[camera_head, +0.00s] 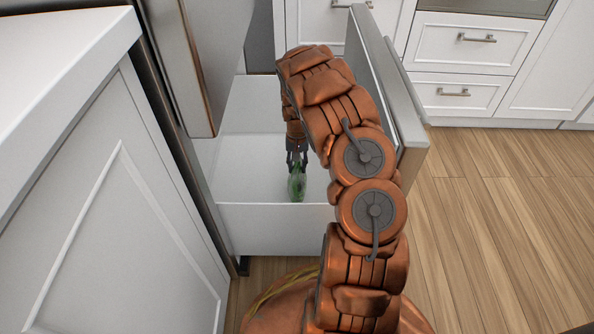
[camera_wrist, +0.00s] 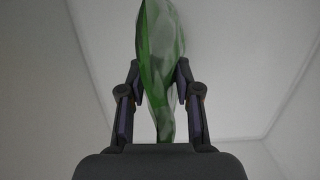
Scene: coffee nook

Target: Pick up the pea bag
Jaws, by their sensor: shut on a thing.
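The pea bag (camera_head: 297,186) is a small green and whitish bag inside the open white drawer. In the wrist view the bag (camera_wrist: 160,60) runs from the top edge down between the two fingers. My gripper (camera_head: 297,160) reaches down into the drawer and is shut on the bag. In the wrist view the fingers of my gripper (camera_wrist: 160,85) stand on both sides of it. I cannot tell whether the bag touches the drawer floor.
The white drawer (camera_head: 270,228) is pulled out, with its grey front panel (camera_head: 385,85) on the right. A white cabinet (camera_head: 110,200) stands close on the left. White kitchen drawers (camera_head: 465,45) line the back. The wooden floor (camera_head: 490,215) at right is clear.

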